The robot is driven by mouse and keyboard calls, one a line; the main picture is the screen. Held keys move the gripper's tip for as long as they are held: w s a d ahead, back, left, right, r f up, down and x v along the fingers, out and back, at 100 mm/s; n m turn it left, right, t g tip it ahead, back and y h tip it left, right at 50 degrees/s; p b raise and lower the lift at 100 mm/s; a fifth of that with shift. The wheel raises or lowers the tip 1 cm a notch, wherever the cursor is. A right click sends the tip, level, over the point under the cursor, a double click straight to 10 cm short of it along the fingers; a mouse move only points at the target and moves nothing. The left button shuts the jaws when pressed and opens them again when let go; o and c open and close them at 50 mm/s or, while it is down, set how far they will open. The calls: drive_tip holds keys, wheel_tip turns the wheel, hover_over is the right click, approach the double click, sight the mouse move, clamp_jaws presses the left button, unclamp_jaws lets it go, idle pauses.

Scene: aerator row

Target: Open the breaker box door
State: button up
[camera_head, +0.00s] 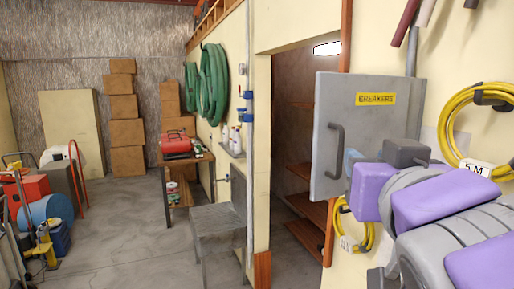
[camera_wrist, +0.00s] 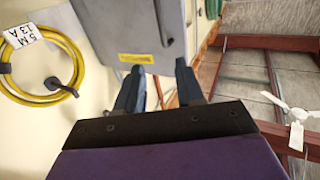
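The grey breaker box door (camera_head: 365,110) has a yellow "BREAKERS" label and a dark vertical handle (camera_head: 335,150) near its left edge. In the wrist view the grey box (camera_wrist: 130,25) appears upside down at the top, with its yellow label (camera_wrist: 135,58). I cannot tell from these views whether the door is fully shut. My gripper (camera_head: 353,162) is in front of the door's lower part, just right of the handle in the picture. In the wrist view its two fingers (camera_wrist: 158,78) are apart, with nothing seen held.
A yellow cable coil (camera_head: 478,125) hangs right of the box, and another coil (camera_head: 355,230) hangs below it. An open doorway with wooden shelves (camera_head: 305,208) is to the left. A grey metal table (camera_head: 217,220) stands beyond.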

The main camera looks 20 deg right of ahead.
drive_tip(key=v, duration=0.4)
drive_tip(key=shift+s+f, duration=0.1)
idle(0.3)
drive_tip(key=w+a+f+n+g+y+b, duration=0.15)
drive_tip(key=f+g, duration=0.25)
drive_tip(key=f, duration=1)
drive_tip(key=w+a+f+g+y, duration=0.1)
drive_tip(key=w+f+g+y, duration=0.25)
drive_tip(key=f, duration=0.95)
drive_tip(key=s+a+f+n+g+y+b, duration=0.1)
drive_tip(key=s+a+f+g, duration=0.3)
drive_tip(key=f, duration=0.6)
drive_tip(key=s+a+f+n+g+y+b, duration=0.1)
drive_tip(key=s+a+f+n+g, duration=0.1)
drive_tip(key=s+a+f+g, duration=0.2)
drive_tip(key=s+f+g, duration=0.3)
drive_tip(key=s+f, duration=0.2)
drive_tip(key=f, duration=0.1)
drive_tip(key=shift+s, duration=0.1)
